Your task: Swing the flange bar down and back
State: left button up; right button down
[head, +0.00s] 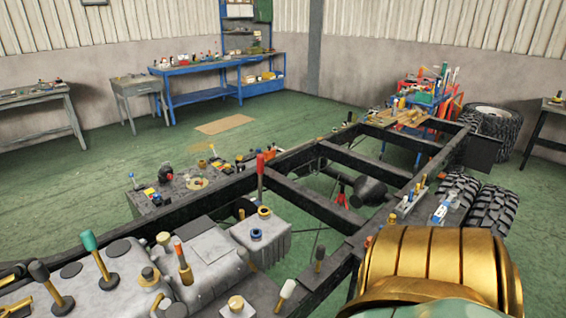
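I cannot tell which part is the flange bar. A black chassis frame (308,198) runs from the near left to the back right, with crossbars between its rails. A grey engine or gearbox block (205,262) sits in its near end. Several levers stand up there: one with a teal knob (98,255), one with a dark knob (50,286), one with a red grip (260,178) and one with a white grip (285,294). Neither of my grippers shows in the head view.
A blue workbench (205,92) and small grey tables (138,88) stand along the back wall. Tools and small parts lie on the rails. The green floor (110,190) at left is mostly clear.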

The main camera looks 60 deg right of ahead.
aim_at(250, 205)
jog(key=k+l+z, duration=0.1)
jog(key=l+z, duration=0.4)
jog(key=l, duration=0.55)
jog(key=i+l+z, duration=0.1)
jog(key=l+z, duration=0.35)
jog(key=l, duration=0.55)
jog(key=k+z, duration=0.2)
jog(key=i+l, duration=0.05)
jog(key=i, duration=0.1)
